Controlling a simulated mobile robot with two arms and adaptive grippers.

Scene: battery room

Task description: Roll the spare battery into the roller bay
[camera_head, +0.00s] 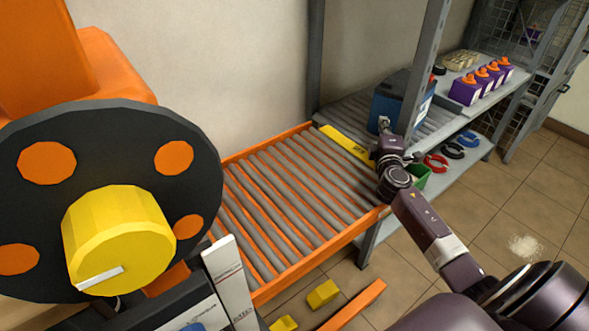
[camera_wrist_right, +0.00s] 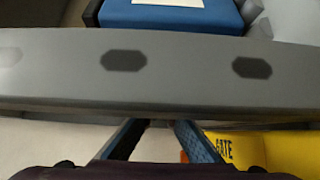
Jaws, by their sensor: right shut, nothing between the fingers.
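A blue battery (camera_head: 387,102) with a dark top stands on the grey rollers (camera_head: 350,112) of the rack, partly hidden by an upright post. It also shows at the top of the right wrist view (camera_wrist_right: 170,17). A yellow gate bar (camera_head: 345,144) lies across the join between the grey rollers and the empty orange-framed roller bed (camera_head: 290,190); its lettering shows in the right wrist view (camera_wrist_right: 235,148). My right gripper (camera_head: 384,124) is shut and empty, just in front of the battery and near the gate's right end. My left gripper is not in view.
A grey perforated post (camera_head: 425,75) stands close to my right gripper and crosses the right wrist view (camera_wrist_right: 185,68). Purple-and-orange units (camera_head: 465,90) and coloured rings (camera_head: 436,162) sit on shelves at right. A large black disc with a yellow knob (camera_head: 118,240) fills the left.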

